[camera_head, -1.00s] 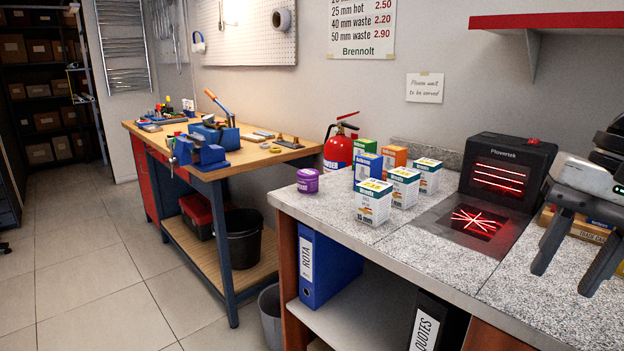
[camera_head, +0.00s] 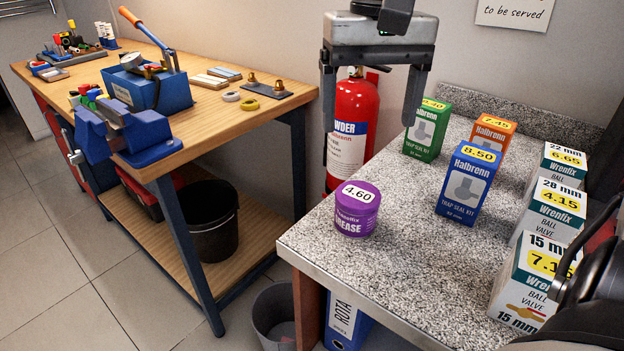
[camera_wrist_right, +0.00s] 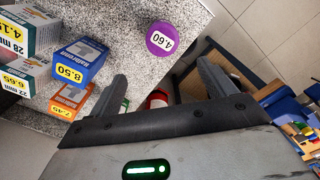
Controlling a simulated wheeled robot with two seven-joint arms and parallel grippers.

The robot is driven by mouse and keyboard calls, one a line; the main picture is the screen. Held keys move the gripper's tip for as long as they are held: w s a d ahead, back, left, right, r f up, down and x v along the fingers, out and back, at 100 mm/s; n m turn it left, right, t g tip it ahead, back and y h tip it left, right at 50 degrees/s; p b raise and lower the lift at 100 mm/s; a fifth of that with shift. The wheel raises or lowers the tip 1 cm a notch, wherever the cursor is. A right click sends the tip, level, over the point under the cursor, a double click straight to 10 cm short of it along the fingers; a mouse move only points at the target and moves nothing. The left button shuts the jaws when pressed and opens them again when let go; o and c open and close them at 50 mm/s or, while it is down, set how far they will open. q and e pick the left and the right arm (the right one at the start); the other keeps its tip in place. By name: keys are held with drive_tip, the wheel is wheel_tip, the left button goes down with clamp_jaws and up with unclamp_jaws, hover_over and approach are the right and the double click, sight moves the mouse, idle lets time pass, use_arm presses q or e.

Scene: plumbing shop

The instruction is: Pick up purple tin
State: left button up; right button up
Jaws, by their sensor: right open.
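The purple tin (camera_head: 357,210), labelled grease with a 4.60 sticker, stands upright near the left corner of the speckled counter (camera_head: 390,262). It also shows from above in the right wrist view (camera_wrist_right: 162,39). My right gripper (camera_head: 368,138) is open and empty, with its fingers pointing down. It appears above and behind the tin in the head view, apart from it. In the wrist view the tin lies beyond the fingertips, roughly between their lines. My left gripper is not in view.
A blue box (camera_head: 467,184), a green box (camera_head: 427,130) and an orange box (camera_head: 493,134) stand right of the tin. White valve boxes (camera_head: 535,280) line the right side. A red extinguisher (camera_head: 349,135) stands behind the counter. A workbench (camera_head: 200,130) is at left.

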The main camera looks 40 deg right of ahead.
sight(359, 194)
drive_tip(key=f, duration=0.9)
drive_tip(key=shift+s+f+b, duration=0.25)
drive_tip(key=shift+s+b, duration=0.1)
drive_tip(key=shift+w+a+f, duration=0.1)
drive_tip(key=shift+a+f, duration=0.1)
drive_tip(key=shift+f, duration=1.25)
drive_tip(key=shift+w+a+f, duration=0.1)
drive_tip(key=shift+a+f, duration=0.1)
drive_tip(key=shift+f, duration=1.25)
drive_tip(key=c, duration=1.1)
